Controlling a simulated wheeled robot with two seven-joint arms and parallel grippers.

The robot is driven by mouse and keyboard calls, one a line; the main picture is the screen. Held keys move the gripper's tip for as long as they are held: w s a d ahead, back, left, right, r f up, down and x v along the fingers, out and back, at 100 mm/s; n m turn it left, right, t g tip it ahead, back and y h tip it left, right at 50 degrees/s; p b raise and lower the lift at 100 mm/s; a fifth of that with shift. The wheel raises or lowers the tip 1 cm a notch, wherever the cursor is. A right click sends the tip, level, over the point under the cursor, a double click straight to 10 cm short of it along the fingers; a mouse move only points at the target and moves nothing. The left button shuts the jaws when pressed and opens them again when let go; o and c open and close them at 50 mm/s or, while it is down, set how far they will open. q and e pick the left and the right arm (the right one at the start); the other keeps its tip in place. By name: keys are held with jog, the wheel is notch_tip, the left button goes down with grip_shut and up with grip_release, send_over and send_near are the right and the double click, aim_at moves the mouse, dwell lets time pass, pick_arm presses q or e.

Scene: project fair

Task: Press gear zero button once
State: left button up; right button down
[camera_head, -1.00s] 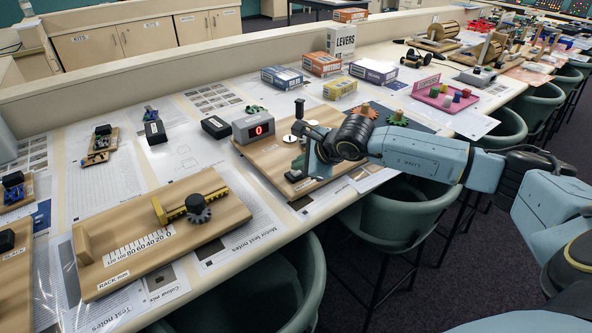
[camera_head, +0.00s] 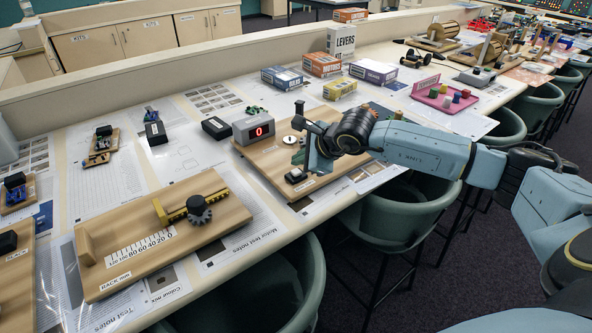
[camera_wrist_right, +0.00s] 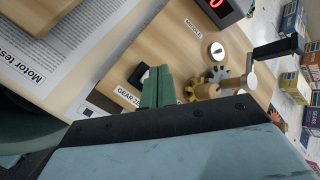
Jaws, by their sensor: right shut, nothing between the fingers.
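The gear zero button is a small dark button on a pale base (camera_head: 296,175) at the front edge of a wooden board (camera_head: 262,165). In the right wrist view the black button (camera_wrist_right: 138,75) sits beside its "GEAR ZERO" label, partly behind my fingers. My right gripper (camera_head: 309,158) is shut and empty, above the board just right of the button. Its green fingers (camera_wrist_right: 158,86) show close beside the button; I cannot tell whether they touch it. The counter (camera_head: 256,129) on the board shows a red 0. My left gripper is not in view.
A crank with a black handle (camera_wrist_right: 275,48) and gears (camera_wrist_right: 193,88) stand close to my fingers. The rack board (camera_head: 120,255) lies to the left. Boxes (camera_head: 321,64) line the back of the table. Green chairs (camera_head: 405,215) stand along the front edge.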

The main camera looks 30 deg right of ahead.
notch_tip(320, 180, up, 5)
jog(key=shift+f+p, duration=0.15)
jog(key=shift+p, duration=0.9)
